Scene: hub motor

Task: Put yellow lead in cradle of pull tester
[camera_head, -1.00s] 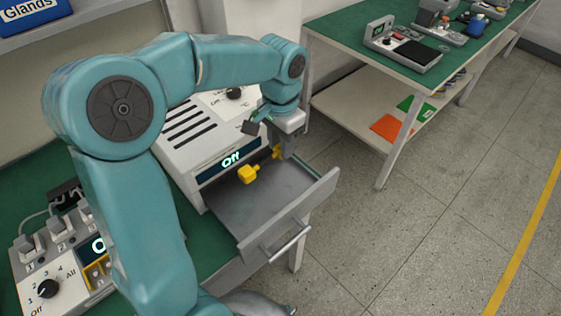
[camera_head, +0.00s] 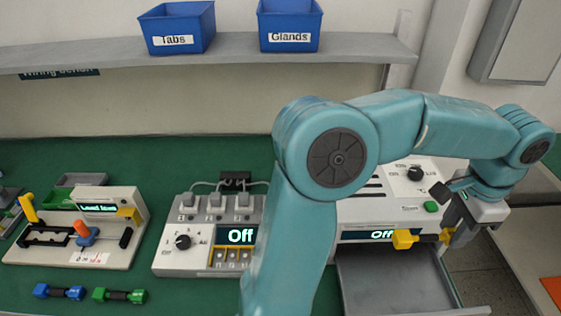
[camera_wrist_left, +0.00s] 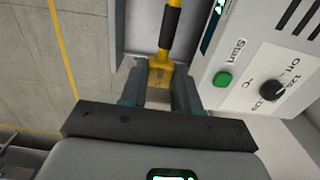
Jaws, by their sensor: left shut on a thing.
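The yellow lead (camera_head: 404,239) has yellow ends and a dark middle. My left gripper (camera_head: 452,234) is shut on one yellow end and holds the lead level in front of the oven-like unit, over its open drawer. In the left wrist view the gripper (camera_wrist_left: 159,88) has the yellow end between its fingers, and the lead (camera_wrist_left: 171,25) runs up out of the picture. The pull tester (camera_head: 105,257), with a lit display, a yellow lever and an orange knob, stands at the left. Its black cradle-like part (camera_head: 45,237) looks empty. My right gripper is out of view.
A blue lead (camera_head: 59,292) and a green lead (camera_head: 119,295) lie in front of the tester. A switch box (camera_head: 180,262) stands between the tester and the oven-like unit (camera_head: 375,214). The open drawer (camera_head: 390,280) juts out below. Blue bins (camera_head: 176,27) sit on the shelf above.

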